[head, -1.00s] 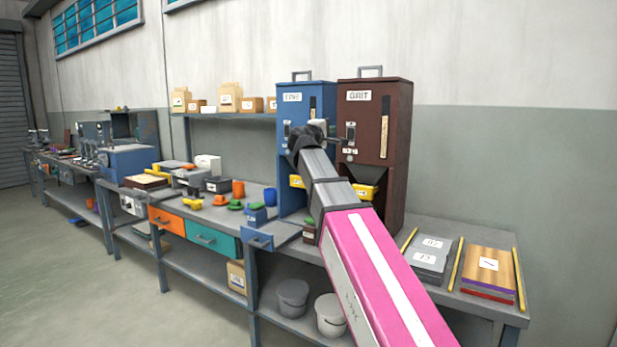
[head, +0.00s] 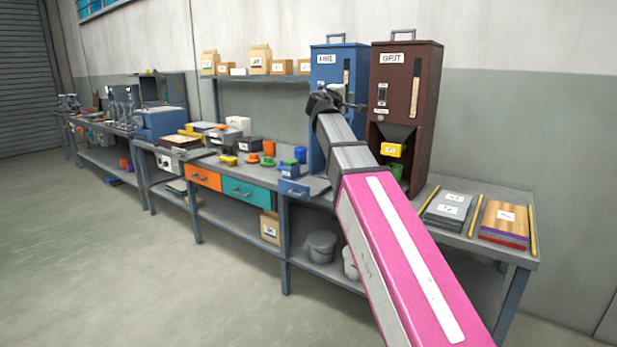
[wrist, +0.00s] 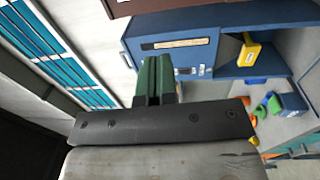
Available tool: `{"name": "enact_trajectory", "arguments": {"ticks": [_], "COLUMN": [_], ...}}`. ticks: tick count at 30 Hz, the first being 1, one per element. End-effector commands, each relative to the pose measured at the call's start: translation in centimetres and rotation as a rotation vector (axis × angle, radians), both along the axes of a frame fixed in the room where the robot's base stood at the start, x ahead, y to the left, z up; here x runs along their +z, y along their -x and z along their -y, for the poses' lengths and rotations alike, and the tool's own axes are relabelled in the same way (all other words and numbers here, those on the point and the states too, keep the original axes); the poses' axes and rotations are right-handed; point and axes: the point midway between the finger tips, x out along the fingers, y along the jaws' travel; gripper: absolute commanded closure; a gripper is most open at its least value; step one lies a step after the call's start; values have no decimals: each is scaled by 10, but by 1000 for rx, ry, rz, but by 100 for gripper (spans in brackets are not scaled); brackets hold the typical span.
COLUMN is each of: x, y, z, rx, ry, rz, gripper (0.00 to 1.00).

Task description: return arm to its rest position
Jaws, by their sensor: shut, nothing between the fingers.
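My gripper (wrist: 154,78) shows in the wrist view as two dark green fingers close together, shut and empty. In the head view the dark end of my arm, with my gripper (head: 345,104), is raised in front of the blue hopper (head: 338,60). My pink and grey arm reaches out from the lower right and hides part of the hoppers and bench. In the wrist view the blue hopper (wrist: 185,42) lies beyond the fingers, tilted. I cannot tell whether the gripper is touching it.
A brown hopper labelled GRIT (head: 425,85) stands beside the blue one. The bench (head: 470,185) holds grey plates (head: 447,208), a wooden board (head: 506,216) and several small coloured parts. Grey buckets (head: 320,246) stand below. The floor (head: 150,270) at left is clear.

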Motion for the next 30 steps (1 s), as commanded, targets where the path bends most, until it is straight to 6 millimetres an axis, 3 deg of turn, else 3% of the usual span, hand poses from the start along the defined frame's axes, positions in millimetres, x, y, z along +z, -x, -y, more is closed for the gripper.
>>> {"name": "enact_trajectory", "arguments": {"ticks": [8, 17, 23, 30], "x": [-45, -131, -231, -358], "y": [-2, 1, 16, 55], "z": [10, 28, 47, 65], "rx": [-3, -22, -67, -163], "ry": [-82, -240, -433, -701], "rz": [-47, -135, -244, -386], "gripper": [100, 100, 100, 100]}}
